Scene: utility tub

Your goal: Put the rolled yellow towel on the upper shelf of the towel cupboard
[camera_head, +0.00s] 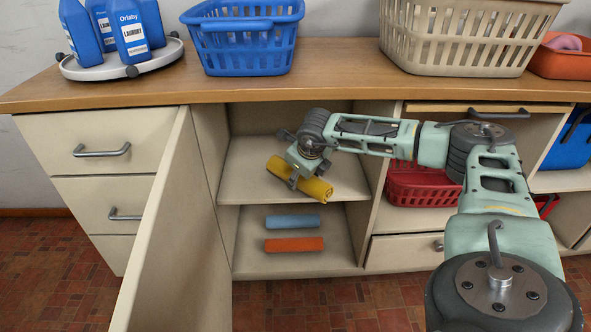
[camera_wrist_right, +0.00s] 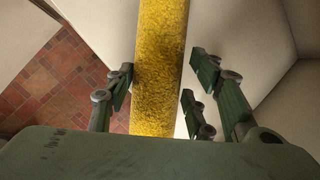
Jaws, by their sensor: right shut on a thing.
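The rolled yellow towel (camera_head: 317,189) is in the opening of the towel cupboard (camera_head: 211,150), at the level of its upper shelf (camera_head: 245,172). My right gripper (camera_head: 297,180) is shut on the towel near its middle. In the right wrist view the towel (camera_wrist_right: 160,60) runs between the fingers of the gripper (camera_wrist_right: 160,95). I cannot tell whether the towel touches the shelf. A blue rolled towel (camera_head: 292,221) and an orange rolled towel (camera_head: 294,244) lie on the lower shelf. My left gripper is not in view.
The cupboard door (camera_head: 160,230) stands open at the left. A drawer unit (camera_head: 95,150) is beyond it. A red basket (camera_head: 420,187) sits in the compartment to the right. Blue bottles (camera_head: 130,30), a blue basket (camera_head: 245,45) and a beige basket (camera_head: 465,40) stand on the countertop.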

